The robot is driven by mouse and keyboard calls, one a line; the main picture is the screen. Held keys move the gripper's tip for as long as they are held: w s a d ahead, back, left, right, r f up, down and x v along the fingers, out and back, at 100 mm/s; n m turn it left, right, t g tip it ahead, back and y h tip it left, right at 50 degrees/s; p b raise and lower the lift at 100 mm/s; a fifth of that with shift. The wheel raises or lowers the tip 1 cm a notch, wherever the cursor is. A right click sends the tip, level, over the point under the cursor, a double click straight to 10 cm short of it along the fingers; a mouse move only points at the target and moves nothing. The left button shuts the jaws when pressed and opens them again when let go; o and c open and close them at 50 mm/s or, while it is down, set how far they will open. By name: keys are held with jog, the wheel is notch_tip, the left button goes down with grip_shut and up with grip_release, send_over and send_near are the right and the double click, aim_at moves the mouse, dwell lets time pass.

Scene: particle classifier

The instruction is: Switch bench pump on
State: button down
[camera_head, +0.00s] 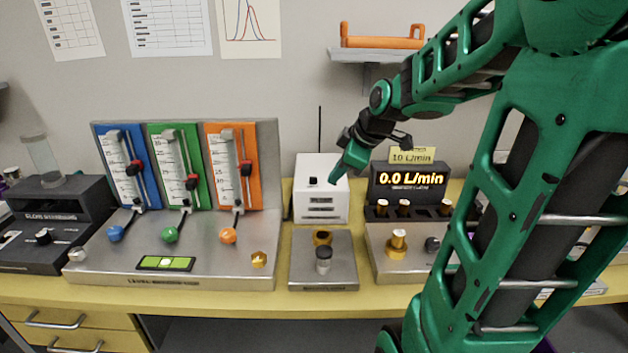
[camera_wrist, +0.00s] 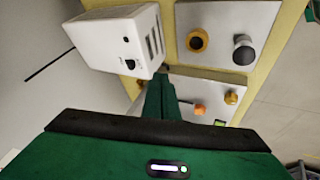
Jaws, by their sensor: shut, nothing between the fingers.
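The bench pump appears to be the white box (camera_head: 321,204) with a dark antenna-like rod behind it, in the middle of the bench. A small black switch (camera_head: 313,181) sits on its top face. In the wrist view the white box (camera_wrist: 117,38) is at upper left, with a small black knob or switch (camera_wrist: 130,63) and a dark hole on one face. My green gripper (camera_head: 336,177) is shut and empty, its tip at the right side of the box's top, right of the switch. In the wrist view the shut fingers (camera_wrist: 160,95) point toward the box's edge; contact cannot be told.
A steel plate (camera_head: 338,275) with a brass ring and grey knob lies before the box. Right stands a flow display (camera_head: 408,181) reading 0.0 L/min. Left is a panel with blue, green and orange gauges (camera_head: 181,168). A shelf (camera_head: 362,56) hangs above.

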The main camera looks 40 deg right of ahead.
jog(key=shift+w+d+r+n+t, duration=0.1)
jog(key=shift+w+r+n, duration=0.05)
jog(key=shift+w+n, duration=0.15)
jog(key=shift+w+r+n+t, duration=0.1)
jog(key=shift+w+r+n, duration=0.1)
jog(key=shift+w, duration=0.2)
jog(key=shift+w+d+r+n+t, duration=0.1)
jog(key=shift+w+r+n, duration=0.1)
jog(key=shift+w, duration=0.15)
jog(key=shift+f, duration=0.1)
send_near(317, 184)
jog(key=w+f, duration=0.1)
jog(key=w+a+f, duration=0.1)
jog(key=f, duration=0.1)
jog(key=w+a+f, duration=0.1)
jog(key=shift+a+f, duration=0.2)
jog(key=shift+a, duration=0.05)
jog(key=shift+w+d, duration=0.3)
jog(key=shift+w, duration=0.25)
